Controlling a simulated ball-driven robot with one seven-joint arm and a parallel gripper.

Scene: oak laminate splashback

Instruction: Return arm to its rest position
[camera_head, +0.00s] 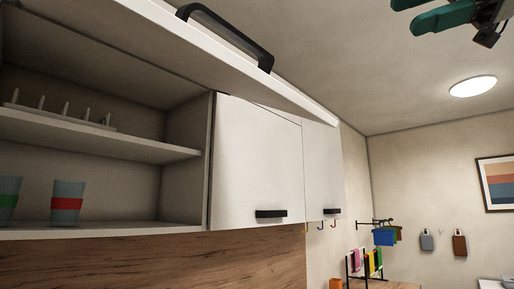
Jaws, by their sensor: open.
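My gripper (440,12) shows at the top right edge of the head view, high near the ceiling. Its green fingers point left and are apart, with nothing between them. The upper part of the gripper and most of my arm are outside the picture. The gripper is clear of the cabinets and touches nothing that I can see.
A lift-up cabinet door (160,42) with a black handle (228,36) stands raised at the upper left. The open cabinet holds cups (67,203) and a pegged rack (60,115). Closed doors (257,165) adjoin it. A ceiling lamp (473,86) is below the gripper in the picture.

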